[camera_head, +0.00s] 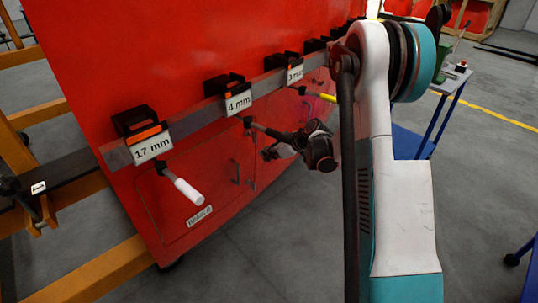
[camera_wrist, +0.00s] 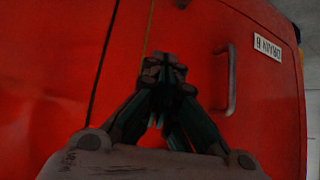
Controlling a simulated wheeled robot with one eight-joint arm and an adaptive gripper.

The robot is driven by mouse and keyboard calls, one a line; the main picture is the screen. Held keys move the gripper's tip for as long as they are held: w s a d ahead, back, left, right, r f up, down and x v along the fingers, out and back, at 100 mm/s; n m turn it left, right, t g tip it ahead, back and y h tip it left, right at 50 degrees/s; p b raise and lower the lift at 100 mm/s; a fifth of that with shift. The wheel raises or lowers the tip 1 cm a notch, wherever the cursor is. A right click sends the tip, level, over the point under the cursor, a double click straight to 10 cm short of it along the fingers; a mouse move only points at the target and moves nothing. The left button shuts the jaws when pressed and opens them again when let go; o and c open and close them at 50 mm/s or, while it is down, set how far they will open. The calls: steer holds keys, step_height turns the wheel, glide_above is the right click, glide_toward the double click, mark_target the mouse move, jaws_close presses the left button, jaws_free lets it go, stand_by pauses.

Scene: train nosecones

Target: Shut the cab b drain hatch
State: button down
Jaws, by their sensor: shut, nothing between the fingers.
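The drain hatch (camera_head: 182,196) is a red panel low on the red nosecone, with a label that seems to read "Drain B" (camera_head: 199,216). Its handle (camera_head: 236,172) is near its right edge. In the wrist view the hatch (camera_wrist: 265,105) fills the right side, with its bar handle (camera_wrist: 231,80) and upside-down label (camera_wrist: 267,47). It looks nearly flush; I cannot tell if it is fully shut.
A grey rail (camera_head: 190,122) with black holders and size labels crosses the nosecone above the hatch. A white-handled tool (camera_head: 188,191) sticks out in front of the hatch. A yellow-tipped tool (camera_head: 319,95) is above my gripper. A wooden stand (camera_head: 100,275) is at left. Floor is clear below.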

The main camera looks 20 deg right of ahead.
steer(key=s+a+p+v, duration=0.1)
steer(key=p+v, duration=0.2)
steer(key=v, duration=0.7)
steer(key=shift+p, duration=0.35)
